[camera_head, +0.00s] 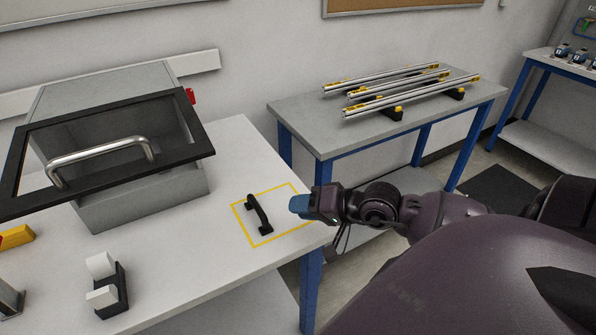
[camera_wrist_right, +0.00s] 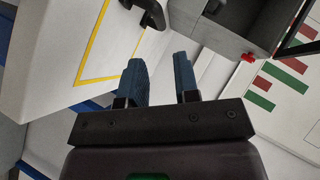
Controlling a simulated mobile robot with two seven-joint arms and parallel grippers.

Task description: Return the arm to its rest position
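My right gripper (camera_head: 301,205) reaches in from the right in the head view, at the right edge of the white table (camera_head: 190,262). In the right wrist view, the two blue fingers of this gripper (camera_wrist_right: 159,66) stand apart with nothing between them. A black handle (camera_head: 258,214) lies inside a yellow square outline on the table, to the left of the gripper and apart from it. Part of a black handle also shows at the top of the right wrist view (camera_wrist_right: 152,12). My left arm and gripper are not in view.
A grey box (camera_head: 150,198) with a black-framed, raised clear lid (camera_head: 190,128) stands on the table's left. A black holder with white pieces (camera_head: 121,290) is in front of it. A grey blue-legged table (camera_head: 300,118) with metal profiles stands behind; a floor gap separates it from the white table.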

